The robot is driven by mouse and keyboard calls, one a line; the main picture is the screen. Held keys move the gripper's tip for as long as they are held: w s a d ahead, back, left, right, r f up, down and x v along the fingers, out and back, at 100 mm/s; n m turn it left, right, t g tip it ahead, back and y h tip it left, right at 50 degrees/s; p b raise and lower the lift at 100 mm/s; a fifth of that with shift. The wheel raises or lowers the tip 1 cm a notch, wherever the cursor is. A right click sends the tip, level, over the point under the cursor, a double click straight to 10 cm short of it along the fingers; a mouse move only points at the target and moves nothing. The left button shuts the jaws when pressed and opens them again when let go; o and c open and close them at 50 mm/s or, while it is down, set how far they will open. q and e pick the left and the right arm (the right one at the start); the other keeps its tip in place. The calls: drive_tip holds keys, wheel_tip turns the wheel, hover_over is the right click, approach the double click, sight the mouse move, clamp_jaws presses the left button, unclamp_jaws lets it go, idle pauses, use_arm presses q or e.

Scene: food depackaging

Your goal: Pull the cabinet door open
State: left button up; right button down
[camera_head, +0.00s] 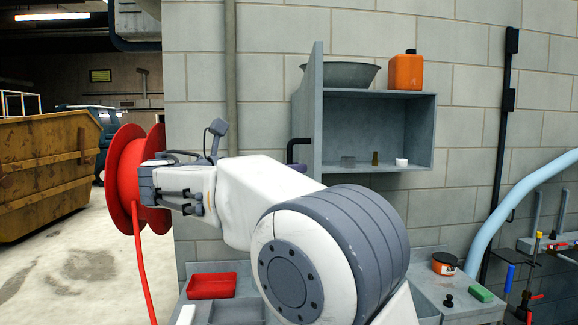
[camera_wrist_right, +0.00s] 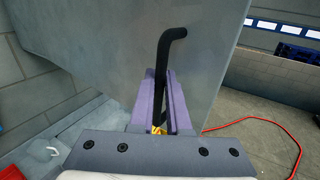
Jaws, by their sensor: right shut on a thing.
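The grey wall cabinet (camera_head: 392,95) is in the head view, right of centre. Its door (camera_head: 316,110) stands swung out from the left side, seen nearly edge-on, and the inside is exposed. A black bent handle (camera_head: 297,145) is on the door's outer face. My right gripper (camera_head: 291,167) is at the handle, mostly hidden behind my white forearm. In the right wrist view, its purple fingers (camera_wrist_right: 158,100) are closed around the black handle (camera_wrist_right: 165,55), with the door's grey panel (camera_wrist_right: 100,45) behind. My left gripper is not in view.
On the cabinet are a metal bowl (camera_head: 340,75) and an orange canister (camera_head: 406,72). A red hose reel (camera_head: 125,175) is close to my wrist. A red tray (camera_head: 211,286) lies below.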

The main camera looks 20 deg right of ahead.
drive_tip(key=shift+f, duration=0.1)
drive_tip(key=c, duration=0.9)
unclamp_jaws()
drive_tip(key=shift+w, duration=0.1)
drive_tip(key=a+p, duration=0.3)
drive_tip(key=s+a+p, duration=0.1)
drive_tip(key=a+p, duration=0.2)
drive_tip(key=a, duration=0.1)
drive_tip(key=a+p, duration=0.3)
drive_tip(key=shift+s+a, duration=0.2)
drive_tip(key=shift+s, duration=0.15)
drive_tip(key=shift+f, duration=0.1)
